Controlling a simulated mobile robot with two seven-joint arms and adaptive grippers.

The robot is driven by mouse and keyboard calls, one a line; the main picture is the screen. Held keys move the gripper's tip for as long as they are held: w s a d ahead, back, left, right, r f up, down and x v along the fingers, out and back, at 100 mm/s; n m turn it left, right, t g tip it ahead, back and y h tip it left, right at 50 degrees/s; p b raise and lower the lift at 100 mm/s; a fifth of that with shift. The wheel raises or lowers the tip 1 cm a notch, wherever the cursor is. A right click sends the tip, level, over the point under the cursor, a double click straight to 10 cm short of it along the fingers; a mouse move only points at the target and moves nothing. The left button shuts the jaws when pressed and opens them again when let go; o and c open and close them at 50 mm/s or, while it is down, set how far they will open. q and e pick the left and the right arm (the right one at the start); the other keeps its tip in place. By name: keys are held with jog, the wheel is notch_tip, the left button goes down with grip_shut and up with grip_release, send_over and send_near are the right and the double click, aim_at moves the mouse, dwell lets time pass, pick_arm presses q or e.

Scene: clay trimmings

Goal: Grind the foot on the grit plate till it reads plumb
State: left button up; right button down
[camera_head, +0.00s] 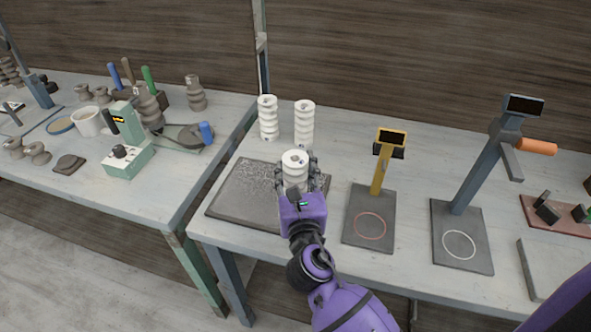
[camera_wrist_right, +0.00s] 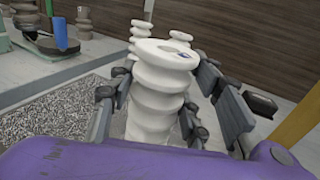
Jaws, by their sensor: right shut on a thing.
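My right gripper (camera_head: 297,173) is shut on a white ribbed clay piece (camera_head: 294,158) at the right part of the dark, speckled grit plate (camera_head: 243,186). In the right wrist view the piece (camera_wrist_right: 157,88) stands between the fingers, with a small blue mark on its top rim. Its foot is hidden by the gripper, so I cannot tell whether it touches the grit. To the right stands a yellow post with a dark, blank display (camera_head: 391,137); its base plate (camera_head: 357,229) bears an empty red circle. My left gripper is not in view.
Two more white ribbed pieces (camera_head: 268,117) (camera_head: 304,122) stand behind the grit plate. A blue-grey stand (camera_head: 478,177) with an orange handle (camera_head: 537,147) is further right. The left table holds brown clay pieces and a green device (camera_head: 125,160). A gap separates the tables.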

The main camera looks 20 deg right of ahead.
jog(key=shift+w+a, duration=0.1)
jog(key=shift+w+a+p, duration=0.15)
jog(key=shift+w+a, duration=1.05)
jog(key=shift+a, duration=0.6)
jog(key=shift+w+a+p, duration=0.1)
jog(key=shift+w+a, duration=1.1)
jog(key=shift+a, duration=0.6)
jog(key=shift+w+a+p, duration=0.15)
jog(key=shift+w+a, duration=1.05)
jog(key=shift+a, duration=0.6)
jog(key=shift+s+d+p, duration=0.8)
jog(key=shift+s+d, duration=0.3)
jog(key=shift+d, duration=0.55)
jog(key=shift+s+d+p, duration=0.85)
jog(key=shift+s+d, duration=0.25)
jog(key=shift+d, duration=0.55)
jog(key=shift+s+d+p, duration=0.8)
jog(key=shift+s+d, duration=0.3)
jog(key=shift+d, duration=0.55)
jog(key=shift+s+d, duration=0.3)
jog(key=shift+d, duration=0.2)
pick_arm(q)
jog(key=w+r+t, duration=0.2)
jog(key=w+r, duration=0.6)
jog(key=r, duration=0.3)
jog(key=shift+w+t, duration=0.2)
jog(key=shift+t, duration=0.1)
pick_arm(e)
jog(key=shift+s+d+f, duration=0.1)
jog(key=shift+d+f, duration=0.05)
